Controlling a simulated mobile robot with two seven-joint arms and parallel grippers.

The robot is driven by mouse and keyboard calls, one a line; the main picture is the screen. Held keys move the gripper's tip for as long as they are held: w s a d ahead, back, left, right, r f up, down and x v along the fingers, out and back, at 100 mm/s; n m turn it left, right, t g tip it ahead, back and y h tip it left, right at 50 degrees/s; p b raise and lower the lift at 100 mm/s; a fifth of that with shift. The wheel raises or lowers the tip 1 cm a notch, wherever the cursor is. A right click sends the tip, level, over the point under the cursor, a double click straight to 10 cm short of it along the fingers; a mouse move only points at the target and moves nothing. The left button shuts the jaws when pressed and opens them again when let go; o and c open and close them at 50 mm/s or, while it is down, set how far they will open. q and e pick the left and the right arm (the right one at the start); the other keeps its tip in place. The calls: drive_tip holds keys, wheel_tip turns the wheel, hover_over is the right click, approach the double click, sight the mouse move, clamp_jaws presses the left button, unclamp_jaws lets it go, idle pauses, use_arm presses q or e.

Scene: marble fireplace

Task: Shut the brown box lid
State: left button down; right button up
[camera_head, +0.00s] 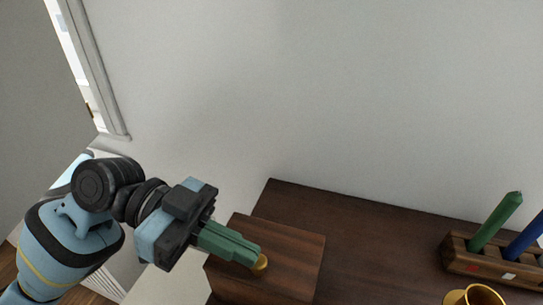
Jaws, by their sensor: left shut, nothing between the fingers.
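A brown wooden box (293,257) sits at the left end of a dark wooden table. Its lid lies flat on top and looks closed, with a round gold knob (260,264) near its left side. My left gripper (258,253) comes in from the left over the box. Its green fingers are shut with nothing between them, and their tips are right at the knob. I cannot tell whether they touch the knob or the lid. The box's near lower part is cut off by the frame. My right gripper is not in view.
The dark table (375,235) is bare between the box and a wooden holder (487,262) at the right. A green stick (496,220) and a blue stick (525,238) stand in the holder. A gold cup (474,297) is at the bottom edge. A pale wall rises behind.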

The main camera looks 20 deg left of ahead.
use_arm(q)
drive_tip(key=v, duration=0.7)
drive_tip(key=shift+a+b, duration=0.3)
drive_tip(key=shift+a, duration=0.1)
